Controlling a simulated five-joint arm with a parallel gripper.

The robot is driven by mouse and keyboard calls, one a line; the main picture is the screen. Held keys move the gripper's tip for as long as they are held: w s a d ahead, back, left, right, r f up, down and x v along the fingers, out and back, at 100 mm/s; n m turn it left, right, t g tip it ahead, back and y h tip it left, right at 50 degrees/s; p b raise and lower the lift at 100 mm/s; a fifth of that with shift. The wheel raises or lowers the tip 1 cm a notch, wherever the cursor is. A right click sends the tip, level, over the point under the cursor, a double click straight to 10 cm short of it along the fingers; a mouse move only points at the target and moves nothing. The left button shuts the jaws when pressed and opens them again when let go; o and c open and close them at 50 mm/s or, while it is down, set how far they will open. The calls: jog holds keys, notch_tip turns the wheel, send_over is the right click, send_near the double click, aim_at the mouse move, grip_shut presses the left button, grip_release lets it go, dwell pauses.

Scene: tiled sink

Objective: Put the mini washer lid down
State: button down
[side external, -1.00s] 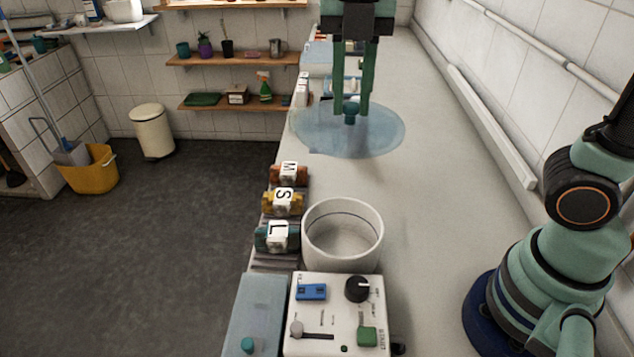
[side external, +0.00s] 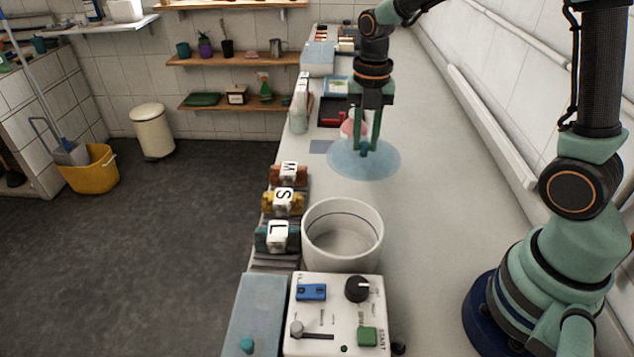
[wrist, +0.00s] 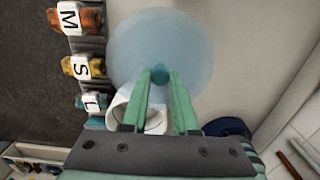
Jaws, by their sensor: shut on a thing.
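The mini washer lid (side external: 362,164) is a round, see-through blue disc with a small teal knob in its middle. My gripper (side external: 366,151) is shut on that knob from above and holds the lid level at the counter beyond the white tub (side external: 342,262). I cannot tell whether the lid touches the counter. In the wrist view, the lid (wrist: 160,42) is in front of the fingertips (wrist: 160,76), with the knob between them. The washer's open tub shows partly behind the fingers.
A white control panel (side external: 337,335) with a black dial stands in front of the tub. Blocks marked M (side external: 289,171), S (side external: 283,202) and L (side external: 278,236) line the counter's left edge. A red tray (side external: 332,111) and a bottle are behind the lid. The counter to the right is clear.

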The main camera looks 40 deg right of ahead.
notch_tip(320, 180, down, 12)
jog(key=shift+f, duration=0.1)
dwell(0.4)
jog(key=c, duration=0.7)
grip_release()
jog(key=shift+f, duration=0.1)
